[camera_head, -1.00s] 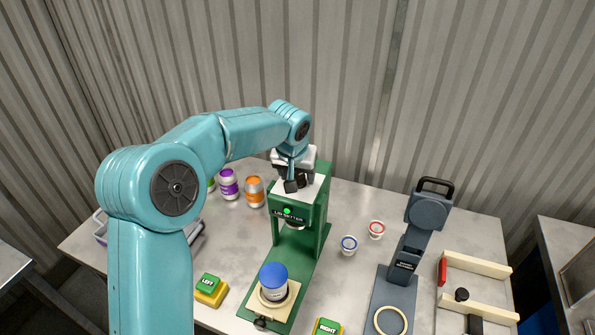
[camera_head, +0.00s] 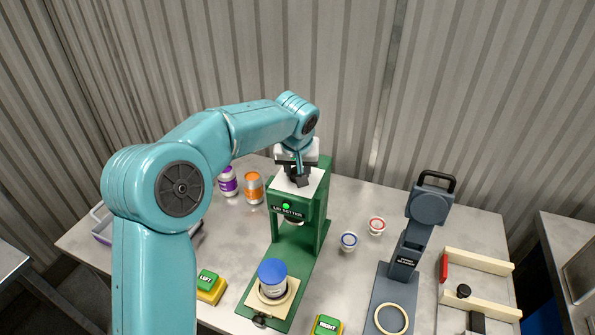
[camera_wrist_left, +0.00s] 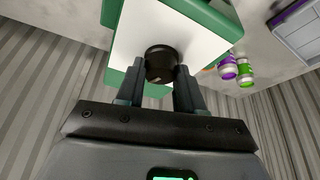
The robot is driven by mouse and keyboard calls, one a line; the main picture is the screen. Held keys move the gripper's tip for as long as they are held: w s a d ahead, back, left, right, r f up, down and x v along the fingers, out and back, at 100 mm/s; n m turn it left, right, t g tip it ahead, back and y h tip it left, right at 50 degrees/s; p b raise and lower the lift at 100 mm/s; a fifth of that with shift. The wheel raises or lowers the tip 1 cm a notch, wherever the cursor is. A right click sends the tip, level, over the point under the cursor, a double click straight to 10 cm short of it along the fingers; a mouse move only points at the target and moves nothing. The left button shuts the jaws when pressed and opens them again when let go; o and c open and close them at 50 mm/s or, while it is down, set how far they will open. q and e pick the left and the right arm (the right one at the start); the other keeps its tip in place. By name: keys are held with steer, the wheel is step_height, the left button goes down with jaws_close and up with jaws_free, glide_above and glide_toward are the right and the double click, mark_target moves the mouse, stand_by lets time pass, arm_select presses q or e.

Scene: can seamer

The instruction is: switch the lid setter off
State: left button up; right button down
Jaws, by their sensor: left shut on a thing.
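The green lid setter (camera_head: 318,232) stands on the table with a lit green lamp (camera_head: 286,206) on its front. A black round knob (camera_wrist_left: 160,62) sits on its white top plate (camera_wrist_left: 205,35). My left gripper (camera_head: 299,178) is over that top, and in the wrist view its two fingers (camera_wrist_left: 160,75) are shut on the knob from both sides. A blue-lidded can (camera_head: 272,278) stands on the setter's base plate under the head. My right gripper is in neither view.
Green-and-yellow LEFT (camera_head: 209,283) and RIGHT (camera_head: 327,325) buttons flank the base. Two small cups, blue-rimmed (camera_head: 348,241) and red-rimmed (camera_head: 377,225), stand right of the setter. A grey seamer (camera_head: 408,250) stands further right. Purple (camera_head: 228,181) and orange (camera_head: 253,188) cans stand behind left.

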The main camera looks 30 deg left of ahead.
arm_select(q)
steer(key=shift+d+f+n+y+b, duration=0.15)
steer(key=shift+n+y+b, duration=0.25)
steer(key=shift+n, duration=0.5)
steer(key=n+g, duration=0.1)
steer(key=n, duration=0.1)
steer(key=shift+w+n+y+b, duration=0.1)
steer(key=shift+n+y+b, duration=0.2)
steer(key=shift+n+b, duration=0.1)
steer(key=n, duration=0.1)
steer(key=n+g, duration=0.1)
steer(key=shift+r+n+y, duration=0.25)
steer(key=shift+n+y, duration=0.05)
steer(key=shift+w+n+g+p, duration=0.1)
steer(key=shift+n+g+p, duration=0.5)
steer(key=shift+n, duration=0.8)
steer(key=o, duration=1)
steer(key=shift+d, duration=0.1)
steer(key=shift+o, duration=0.2)
